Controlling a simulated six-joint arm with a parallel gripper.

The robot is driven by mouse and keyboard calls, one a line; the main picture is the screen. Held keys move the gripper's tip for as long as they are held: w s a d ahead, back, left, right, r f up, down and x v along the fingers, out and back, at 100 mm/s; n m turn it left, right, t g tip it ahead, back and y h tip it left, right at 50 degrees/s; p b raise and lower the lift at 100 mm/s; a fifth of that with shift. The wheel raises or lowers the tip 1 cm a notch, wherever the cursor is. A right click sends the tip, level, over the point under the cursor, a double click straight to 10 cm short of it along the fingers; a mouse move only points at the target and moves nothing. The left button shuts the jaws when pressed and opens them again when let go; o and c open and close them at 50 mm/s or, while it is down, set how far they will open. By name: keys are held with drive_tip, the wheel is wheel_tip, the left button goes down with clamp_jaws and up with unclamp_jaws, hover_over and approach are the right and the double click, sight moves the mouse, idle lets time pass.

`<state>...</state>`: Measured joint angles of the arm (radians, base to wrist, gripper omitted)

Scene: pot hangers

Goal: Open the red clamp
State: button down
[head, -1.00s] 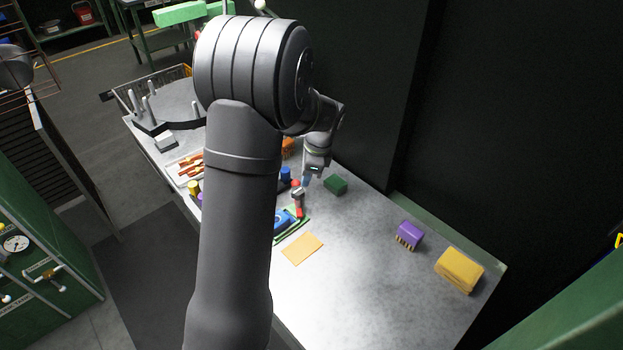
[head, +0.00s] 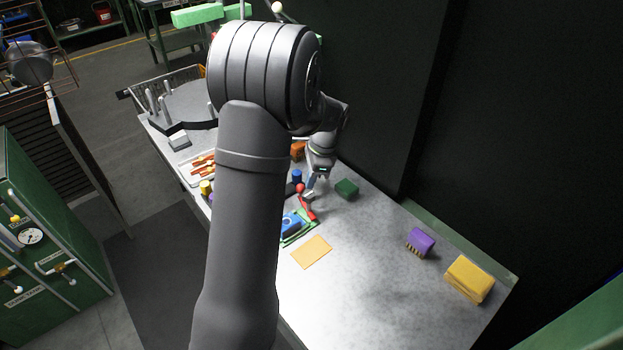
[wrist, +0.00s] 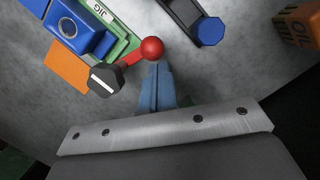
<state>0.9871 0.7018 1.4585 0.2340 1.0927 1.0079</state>
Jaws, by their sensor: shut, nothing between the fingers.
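The red clamp shows a round red knob (wrist: 152,49) and a short red arm (wrist: 132,58) running to a dark grey block (wrist: 105,79) in the wrist view. In the head view, its red knob (head: 300,188) and lower red part (head: 308,214) stand beside the green jig plate. My gripper (wrist: 155,66) has its blue fingers together and empty, with the tips right by the red knob; I cannot tell whether they touch it. My gripper (head: 311,183) also shows in the head view, just right of the knob. My arm hides part of the bench.
A blue part (wrist: 83,32) sits on the green jig plate (wrist: 124,42), near an orange sheet (wrist: 67,66). A dark bar with a blue knob (wrist: 208,30) lies close to the right. A green block (head: 346,189) stands right of my gripper.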

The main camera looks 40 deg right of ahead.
drive_tip(key=shift+s+d+r, duration=0.1)
drive_tip(key=shift+s+d, duration=0.05)
drive_tip(key=shift+d, duration=0.2)
drive_tip(key=d, duration=0.1)
drive_tip(key=s, duration=0.1)
drive_tip(key=d, duration=0.1)
drive_tip(key=shift+s+d+r, duration=0.2)
drive_tip(key=shift+d+r, duration=0.05)
drive_tip(key=shift+d, duration=0.05)
drive_tip(key=v, duration=1)
drive_tip(key=shift+w+d, duration=0.1)
drive_tip(key=shift+d, duration=0.05)
drive_tip(key=x, duration=1)
drive_tip(key=shift+a, duration=0.4)
drive_tip(key=shift+a+f+m, duration=0.1)
drive_tip(key=shift+a+m, duration=0.05)
drive_tip(key=shift+m, duration=0.25)
drive_tip(key=m, duration=0.1)
drive_tip(key=s+m, duration=0.1)
drive_tip(key=m, duration=0.2)
drive_tip(key=shift+s+a+f+m+t+h, duration=0.2)
drive_tip(key=shift+s+a+m+t+h, duration=0.1)
drive_tip(key=shift+s+a+t+h, duration=0.1)
drive_tip(key=shift+s+a+m+h, duration=0.15)
drive_tip(key=shift+s+m, duration=0.25)
drive_tip(key=shift+m, duration=0.5)
drive_tip(key=shift+s+d+m+h, duration=0.1)
drive_tip(key=shift+s+m+h, duration=0.25)
drive_tip(key=shift+m, duration=0.55)
